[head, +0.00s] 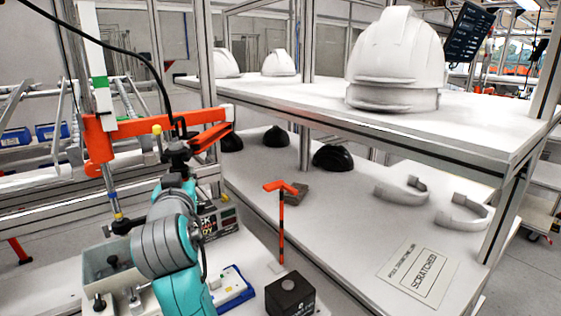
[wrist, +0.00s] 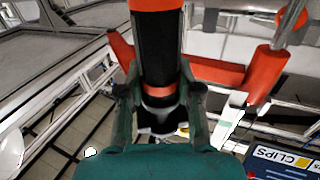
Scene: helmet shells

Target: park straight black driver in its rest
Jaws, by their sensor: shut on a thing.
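My gripper (wrist: 160,105) is shut on the black driver (wrist: 160,48), a straight dark cylinder with orange bands that stands between the two fingers in the wrist view. In the head view my gripper (head: 181,148) is at the left, in front of an orange frame (head: 98,142), and mostly hides the driver. A black cable comes down to it from above. An orange fork-like head on a black and orange striped post (head: 282,225), which looks like the rest, stands on the white bench, right of and lower than my gripper. The driver is apart from it.
A black box (head: 291,296) stands near the post's foot. A blue and white device (head: 232,288) and a grey bin (head: 110,262) are on the bench. A shelf (head: 350,118) with white helmets and black shells is behind at right.

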